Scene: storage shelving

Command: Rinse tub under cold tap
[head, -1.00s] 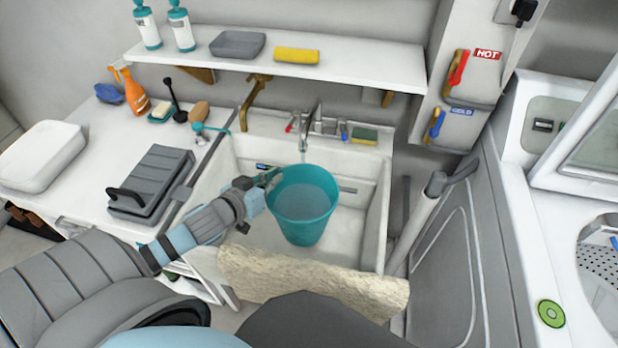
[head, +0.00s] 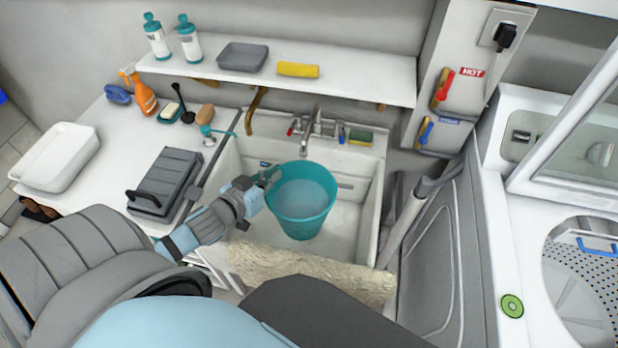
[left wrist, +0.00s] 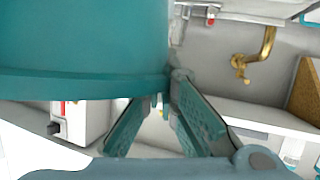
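The teal tub (head: 302,218) is upright in the white sink (head: 367,200), with bluish water inside. Its rim lies just below and in front of the tap spout (head: 304,150). The cold tap handle (head: 341,132) is blue; the hot one (head: 292,129) is red. I cannot make out a running stream. My left gripper (head: 268,176) is at the tub's left rim. In the left wrist view the tub (left wrist: 85,45) fills the upper left, and my left gripper's fingers (left wrist: 165,95) close on its rim, with one finger partly hidden behind it. My right gripper is not in view.
A shelf (head: 370,75) with bottles and a yellow sponge (head: 298,70) hangs above the sink. A beige cloth (head: 310,272) drapes the sink's front edge. A grey box (head: 165,180) and white basin (head: 55,158) stand on the left counter. A washing machine (head: 512,225) stands right.

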